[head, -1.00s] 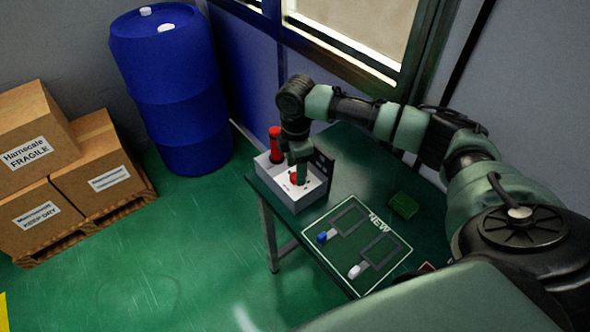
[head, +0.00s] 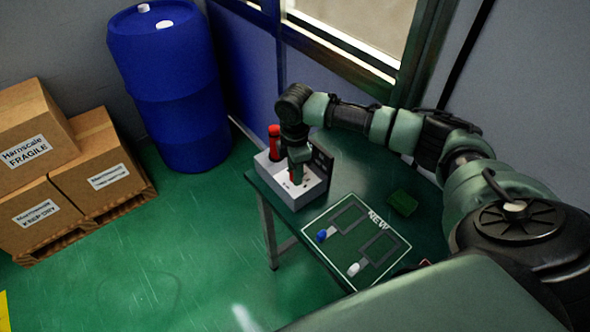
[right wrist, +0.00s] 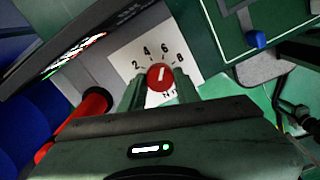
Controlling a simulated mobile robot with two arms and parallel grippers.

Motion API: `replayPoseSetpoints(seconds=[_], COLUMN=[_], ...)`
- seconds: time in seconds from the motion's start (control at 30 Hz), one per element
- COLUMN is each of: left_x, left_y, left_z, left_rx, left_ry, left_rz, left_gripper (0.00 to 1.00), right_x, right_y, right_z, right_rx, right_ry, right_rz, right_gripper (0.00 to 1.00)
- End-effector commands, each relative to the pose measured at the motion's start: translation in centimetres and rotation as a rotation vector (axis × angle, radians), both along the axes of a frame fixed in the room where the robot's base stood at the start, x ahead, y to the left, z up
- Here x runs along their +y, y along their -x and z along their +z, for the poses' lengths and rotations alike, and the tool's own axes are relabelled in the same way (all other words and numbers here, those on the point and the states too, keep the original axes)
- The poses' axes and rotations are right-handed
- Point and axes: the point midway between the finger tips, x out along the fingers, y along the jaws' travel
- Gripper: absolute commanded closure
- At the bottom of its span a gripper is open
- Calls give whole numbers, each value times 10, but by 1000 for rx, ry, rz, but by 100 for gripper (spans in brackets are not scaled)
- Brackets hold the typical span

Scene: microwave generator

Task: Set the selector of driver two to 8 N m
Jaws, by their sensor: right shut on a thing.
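The selector is a red round knob (right wrist: 160,77) on a white dial plate (right wrist: 125,55) marked 2, 4, 6, 8. Its white pointer line leans slightly right of straight up, roughly toward the 6. My right gripper (right wrist: 160,82) has a finger on each side of the knob and is shut on it. In the head view my right gripper (head: 296,178) reaches down onto the light grey box (head: 313,195), mostly hiding the knob. A red cylinder (head: 274,143) stands on the same box; it also shows in the right wrist view (right wrist: 93,104). My left gripper is out of view.
A dark panel (head: 321,162) stands behind the box. The green table (head: 345,150) also bears a marked mat (head: 350,222) with a blue piece (head: 322,236) and a white piece (head: 354,269), and a green block (head: 403,204). A blue barrel (head: 175,100) and cartons (head: 100,165) stand on the floor.

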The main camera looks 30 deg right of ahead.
Motion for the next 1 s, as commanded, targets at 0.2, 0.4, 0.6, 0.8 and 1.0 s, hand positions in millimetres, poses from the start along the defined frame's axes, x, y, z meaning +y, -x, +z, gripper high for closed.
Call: replayPoseSetpoints(seconds=[0.2,0.4,0.6,0.8,1.0], left_x=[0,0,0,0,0], left_y=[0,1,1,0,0], left_z=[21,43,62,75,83], left_rx=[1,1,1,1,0], left_ry=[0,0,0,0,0], left_rz=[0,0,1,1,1], left_gripper=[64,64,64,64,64], right_x=[1,1,1,1,0], right_y=[1,0,0,0,-1], right_z=[4,5,4,3,2], right_rx=[4,3,4,3,2], right_ry=[-2,-2,-3,-3,-2], right_rz=[-107,-262,-421,-549,-633], right_gripper=[100,100,100,100,100])
